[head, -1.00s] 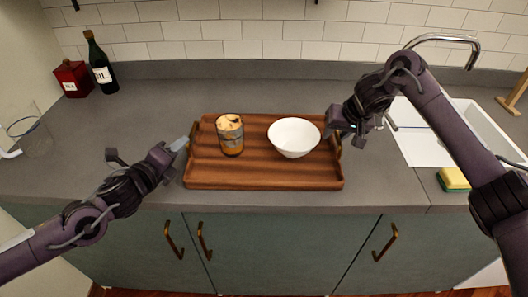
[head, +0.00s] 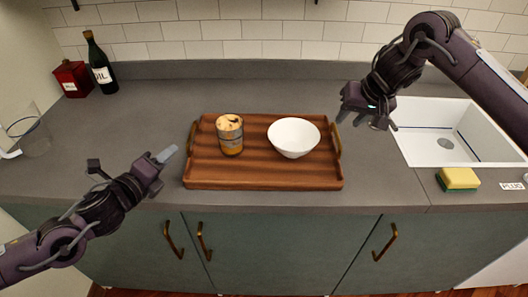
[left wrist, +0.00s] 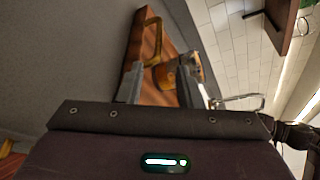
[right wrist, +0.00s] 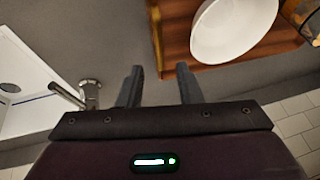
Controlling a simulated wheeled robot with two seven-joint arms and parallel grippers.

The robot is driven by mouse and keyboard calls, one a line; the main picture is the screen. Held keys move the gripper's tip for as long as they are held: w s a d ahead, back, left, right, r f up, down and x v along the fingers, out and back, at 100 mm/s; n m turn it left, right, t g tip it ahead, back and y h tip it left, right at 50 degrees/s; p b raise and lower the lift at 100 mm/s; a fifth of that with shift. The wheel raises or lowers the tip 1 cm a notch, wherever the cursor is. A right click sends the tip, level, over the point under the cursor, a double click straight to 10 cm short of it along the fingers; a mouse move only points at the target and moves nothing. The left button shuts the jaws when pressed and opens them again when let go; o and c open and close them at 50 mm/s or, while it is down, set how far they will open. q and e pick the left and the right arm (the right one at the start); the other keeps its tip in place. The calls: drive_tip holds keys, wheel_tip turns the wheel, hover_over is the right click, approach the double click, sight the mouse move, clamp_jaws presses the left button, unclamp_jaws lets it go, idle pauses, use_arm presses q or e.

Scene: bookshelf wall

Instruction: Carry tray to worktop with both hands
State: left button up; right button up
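The wooden tray (head: 262,175) lies flat on the grey worktop, with a brass handle at each end. A patterned jar or cup (head: 230,140) and a white bowl (head: 294,138) stand on it. My left gripper (head: 165,160) is off the tray's left end, apart from it. In the left wrist view its fingers (left wrist: 158,85) are open, with the tray's handle (left wrist: 153,38) beyond them. My right gripper (head: 360,120) is above and right of the tray's right end. In the right wrist view its fingers (right wrist: 159,85) are open and empty, with the bowl (right wrist: 232,28) beyond.
A sink (head: 460,125) is at the right, with a yellow sponge (head: 458,179) in front of it. A dark oil bottle (head: 101,65), a red box (head: 72,78) and a clear glass (head: 32,135) stand at the left. The worktop behind the tray is clear.

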drive_tip(key=shift+v, duration=1.7)
drive_tip(key=shift+f, duration=0.1)
